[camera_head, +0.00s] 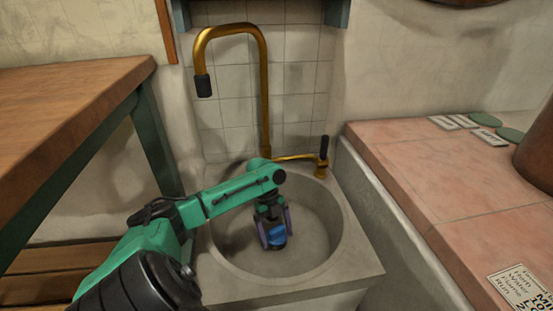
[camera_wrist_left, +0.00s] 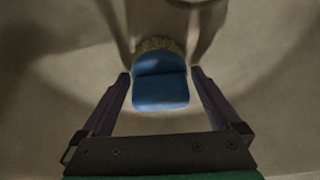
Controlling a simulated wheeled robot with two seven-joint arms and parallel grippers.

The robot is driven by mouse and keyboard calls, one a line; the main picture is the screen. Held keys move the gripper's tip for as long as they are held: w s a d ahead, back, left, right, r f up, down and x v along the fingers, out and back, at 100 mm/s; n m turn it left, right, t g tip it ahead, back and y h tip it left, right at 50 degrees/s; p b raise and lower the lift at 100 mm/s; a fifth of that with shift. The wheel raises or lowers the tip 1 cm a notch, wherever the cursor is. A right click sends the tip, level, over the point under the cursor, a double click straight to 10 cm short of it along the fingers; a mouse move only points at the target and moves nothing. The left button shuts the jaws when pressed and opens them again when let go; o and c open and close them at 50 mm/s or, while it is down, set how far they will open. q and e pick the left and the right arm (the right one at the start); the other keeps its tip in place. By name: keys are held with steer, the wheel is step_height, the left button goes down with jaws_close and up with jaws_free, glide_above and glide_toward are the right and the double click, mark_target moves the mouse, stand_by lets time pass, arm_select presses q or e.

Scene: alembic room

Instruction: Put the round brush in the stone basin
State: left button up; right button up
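The stone basin (camera_head: 333,261) is a round grey bowl below a brass tap. My left gripper (camera_head: 275,232) reaches down inside it. A blue block-shaped part of the round brush (camera_head: 277,233) sits between its fingers. In the left wrist view, the brush (camera_wrist_left: 160,90) shows a blue body with pale tan bristles at its far end. Whether the bristles touch the basin floor is unclear. My right gripper is not in view.
A brass tap (camera_head: 265,90) arches behind the basin, with a side lever (camera_head: 322,160) at the basin's back right. A wooden table (camera_head: 70,95) stands at left. A pink tiled counter (camera_head: 440,190) with cards and a brown pot (camera_head: 538,150) is at right.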

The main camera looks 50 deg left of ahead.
arm_select(q)
steer(key=p+v, duration=0.4)
steer(key=v, duration=0.8)
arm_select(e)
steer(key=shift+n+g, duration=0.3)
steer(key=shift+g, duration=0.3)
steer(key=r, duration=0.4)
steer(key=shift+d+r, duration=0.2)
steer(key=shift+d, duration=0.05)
